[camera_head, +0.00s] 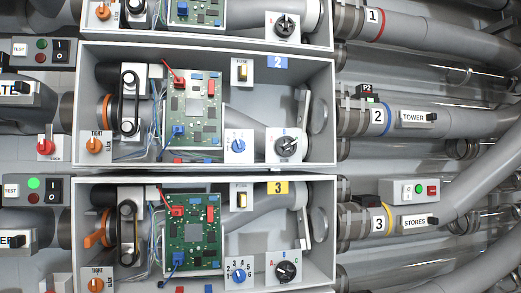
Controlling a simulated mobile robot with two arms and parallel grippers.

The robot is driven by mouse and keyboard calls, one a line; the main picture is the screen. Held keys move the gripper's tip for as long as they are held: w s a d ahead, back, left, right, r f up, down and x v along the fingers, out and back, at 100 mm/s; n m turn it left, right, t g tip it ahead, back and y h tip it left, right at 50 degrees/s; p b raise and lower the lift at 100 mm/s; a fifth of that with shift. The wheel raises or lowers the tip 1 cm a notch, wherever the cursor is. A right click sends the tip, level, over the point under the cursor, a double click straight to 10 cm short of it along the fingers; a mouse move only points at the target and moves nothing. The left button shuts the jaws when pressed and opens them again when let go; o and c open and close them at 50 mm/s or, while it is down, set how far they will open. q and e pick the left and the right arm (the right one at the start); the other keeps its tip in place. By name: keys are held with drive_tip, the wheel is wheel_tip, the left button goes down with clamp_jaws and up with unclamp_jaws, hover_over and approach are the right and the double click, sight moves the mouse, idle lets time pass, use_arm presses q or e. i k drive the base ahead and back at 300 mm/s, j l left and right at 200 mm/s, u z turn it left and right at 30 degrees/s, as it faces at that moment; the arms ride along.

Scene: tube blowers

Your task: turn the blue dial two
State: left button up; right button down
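A small blue dial (238,146) sits on a white panel at the lower middle of the box with the blue label 2 (278,62). Its markings are too small to read. A second blue dial (239,275) with numbers around it sits in the box below, which has the yellow label 3 (277,188). Neither of my grippers shows in this view.
Box 2 also holds a green circuit board (193,108), a black selector knob (287,146), a fuse switch (242,72) and an orange knob (94,146). Box rims (200,168) separate the units. Grey pipes (450,120) run at the right.

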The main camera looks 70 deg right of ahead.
sight(239, 145)
drive_tip(key=z, duration=2.15)
drive_tip(key=l+u, duration=0.25)
drive_tip(key=l, duration=0.65)
